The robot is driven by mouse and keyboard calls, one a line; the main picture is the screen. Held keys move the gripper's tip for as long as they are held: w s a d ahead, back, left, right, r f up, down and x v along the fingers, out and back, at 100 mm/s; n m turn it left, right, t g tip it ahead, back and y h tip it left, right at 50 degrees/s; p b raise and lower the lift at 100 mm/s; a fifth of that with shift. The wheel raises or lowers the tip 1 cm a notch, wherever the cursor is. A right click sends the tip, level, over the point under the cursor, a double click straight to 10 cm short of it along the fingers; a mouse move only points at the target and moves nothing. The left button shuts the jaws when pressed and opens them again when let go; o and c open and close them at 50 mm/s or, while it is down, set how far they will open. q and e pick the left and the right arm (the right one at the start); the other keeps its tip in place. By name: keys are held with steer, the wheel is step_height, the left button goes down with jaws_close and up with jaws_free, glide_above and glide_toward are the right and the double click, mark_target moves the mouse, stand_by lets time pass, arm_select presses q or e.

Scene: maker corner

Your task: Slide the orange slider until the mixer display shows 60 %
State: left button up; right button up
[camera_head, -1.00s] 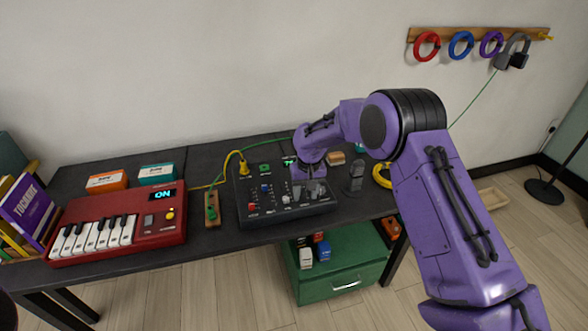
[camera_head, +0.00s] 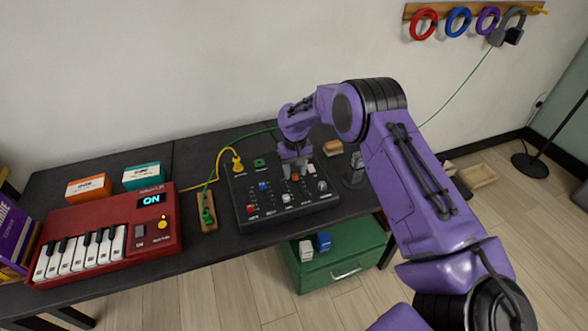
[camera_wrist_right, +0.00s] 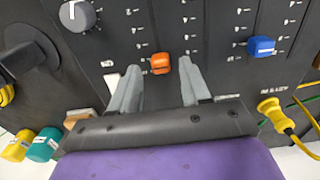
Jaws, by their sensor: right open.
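The black mixer (camera_head: 265,218) lies on the dark table, with several coloured slider caps. The orange slider (camera_wrist_right: 160,64) shows in the right wrist view, between the fingers of my right gripper (camera_wrist_right: 159,78). The jaws are open, with a gap visible on each side of the cap. In the head view my right gripper (camera_head: 296,172) points down over the back right part of the mixer. The mixer display is hidden behind my right gripper and arm, so I cannot read its value. My left gripper is out of view.
A blue slider cap (camera_wrist_right: 260,46) and a grey knob (camera_wrist_right: 76,14) are near the fingers. A yellow plug (camera_head: 237,163) and cables are at the mixer's back left. A red keyboard (camera_head: 110,235) stands left. A green drawer unit (camera_head: 340,262) is below.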

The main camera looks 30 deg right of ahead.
steer(key=shift+a+f, duration=0.1)
steer(key=shift+f, duration=0.25)
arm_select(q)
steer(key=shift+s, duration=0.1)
arm_select(e)
jaws_close()
steer(key=shift+s+a+r+p, duration=0.15)
steer(key=shift+s+p, duration=0.15)
steer(key=shift+p, duration=0.3)
steer(key=shift+s, duration=0.3)
jaws_free()
steer(key=shift+w, duration=0.15)
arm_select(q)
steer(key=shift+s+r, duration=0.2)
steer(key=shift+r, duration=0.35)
